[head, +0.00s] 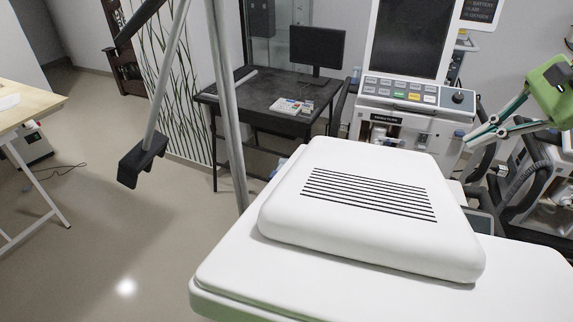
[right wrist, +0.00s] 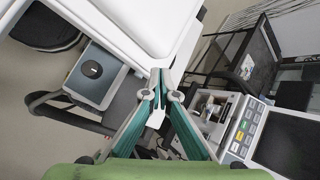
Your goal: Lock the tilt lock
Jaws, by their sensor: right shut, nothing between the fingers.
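The ventilator nearest me has a dark screen (head: 408,38) above a panel of coloured buttons (head: 400,92) with a dark round knob (head: 457,97). Its button panel (right wrist: 244,126) also shows in the right wrist view. I cannot make out a part that is clearly the tilt lock. My right gripper (head: 469,141), green with teal fingers, reaches in from the right, in front of the ventilator's lower right side in the picture. Its fingertips (right wrist: 165,97) are together and empty in the right wrist view. My left gripper is not in view.
A dark desk (head: 262,100) with a monitor (head: 318,48) stands behind, left of the ventilator. Dark curved bars (head: 520,190) and another machine are at the right. A wooden-topped table (head: 25,104) is at far left. The floor at left is open.

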